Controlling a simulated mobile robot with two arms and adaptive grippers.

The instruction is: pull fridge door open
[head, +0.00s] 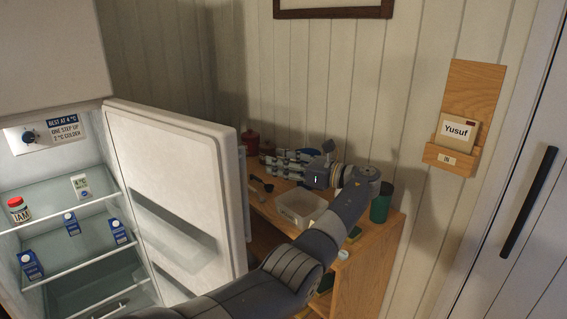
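The white fridge door (165,190) stands wide open, swung out to the right of the fridge cabinet (60,60). Its inner face and a door shelf (180,240) show. A pale upright handle (244,195) shows at the door's free edge. My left gripper (275,163) is to the right of that edge, above the wooden counter, with its fingers pointing left. It appears apart from the door and handle. Its fingers overlap in this view, so how far they are spread is unclear. My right gripper is not in view.
The wooden counter (385,235) bears a clear tray (300,206), dark utensils (262,183), red canisters (251,142) and a green cup (381,206). A door with a black handle (529,202) is at right.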

